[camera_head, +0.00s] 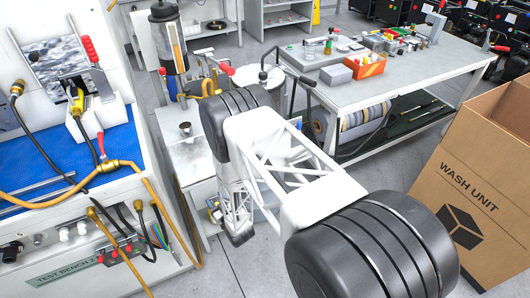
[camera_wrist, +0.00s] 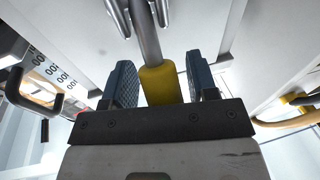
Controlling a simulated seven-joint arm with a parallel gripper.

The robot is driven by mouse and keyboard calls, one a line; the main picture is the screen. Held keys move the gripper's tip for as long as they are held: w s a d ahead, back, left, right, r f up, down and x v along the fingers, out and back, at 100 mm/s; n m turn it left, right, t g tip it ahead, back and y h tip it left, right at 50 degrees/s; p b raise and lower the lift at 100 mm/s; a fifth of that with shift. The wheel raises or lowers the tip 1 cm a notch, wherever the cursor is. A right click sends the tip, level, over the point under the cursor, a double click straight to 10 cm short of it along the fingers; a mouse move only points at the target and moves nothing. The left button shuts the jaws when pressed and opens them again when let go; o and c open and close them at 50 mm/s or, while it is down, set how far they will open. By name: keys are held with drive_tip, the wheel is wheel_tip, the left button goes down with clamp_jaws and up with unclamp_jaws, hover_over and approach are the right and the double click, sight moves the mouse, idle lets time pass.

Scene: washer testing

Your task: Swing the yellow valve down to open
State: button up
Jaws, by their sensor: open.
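In the wrist view, my gripper (camera_wrist: 160,78) is open, with one dark ribbed finger on each side of a yellow grip (camera_wrist: 160,86). The yellow grip sits on the end of a grey metal rod that runs up toward the top of the picture. There is a visible gap between the grip and each finger, wider on the right. Whether this grip belongs to the yellow valve cannot be told for sure. In the head view, my arm covers the middle, and I cannot make out my fingers or the grip.
In the wrist view, a dark handle (camera_wrist: 42,100) stands at left and a yellow curved pipe (camera_wrist: 292,108) at right. In the head view, a test bench (camera_head: 65,268) with hoses stands left, a grey worktable (camera_head: 405,80) behind, and a cardboard box (camera_head: 480,180) right.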

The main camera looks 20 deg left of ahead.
drive_tip(key=shift+w+a+g+h, duration=0.2)
drive_tip(key=shift+g+h, duration=0.2)
drive_tip(key=shift+h, duration=0.1)
drive_tip(key=v, duration=0.7)
drive_tip(key=w+d+r+m+h, duration=0.1)
drive_tip(key=w+d+r+h, duration=0.1)
drive_tip(key=w+d+r, duration=0.2)
drive_tip(key=w+d+r+m+h, duration=0.1)
drive_tip(key=w+d+r, duration=0.3)
drive_tip(key=r, duration=0.7)
drive_tip(key=w+d+r+m+h, duration=0.1)
drive_tip(key=w+d+r+h, duration=0.2)
drive_tip(key=w+r, duration=0.4)
drive_tip(key=shift+w+d+r+m+t+h, duration=0.3)
drive_tip(key=shift+w+d+r+h, duration=0.1)
drive_tip(key=shift+d, duration=0.45)
drive_tip(key=s+a+f+n+y, duration=0.1)
drive_tip(key=s+a+f+y, duration=0.1)
drive_tip(key=s+a+f, duration=0.2)
drive_tip(key=s+a+f+n+y, duration=0.1)
drive_tip(key=s+a+f+y, duration=0.1)
drive_tip(key=s+a+f, duration=0.2)
drive_tip(key=s+a+f+n+y, duration=0.2)
drive_tip(key=s+a+f, duration=0.2)
drive_tip(key=s+f, duration=0.5)
wheel_tip(320, 180, down, 6)
drive_tip(key=shift+f+y, duration=0.15)
drive_tip(key=shift+y, duration=0.25)
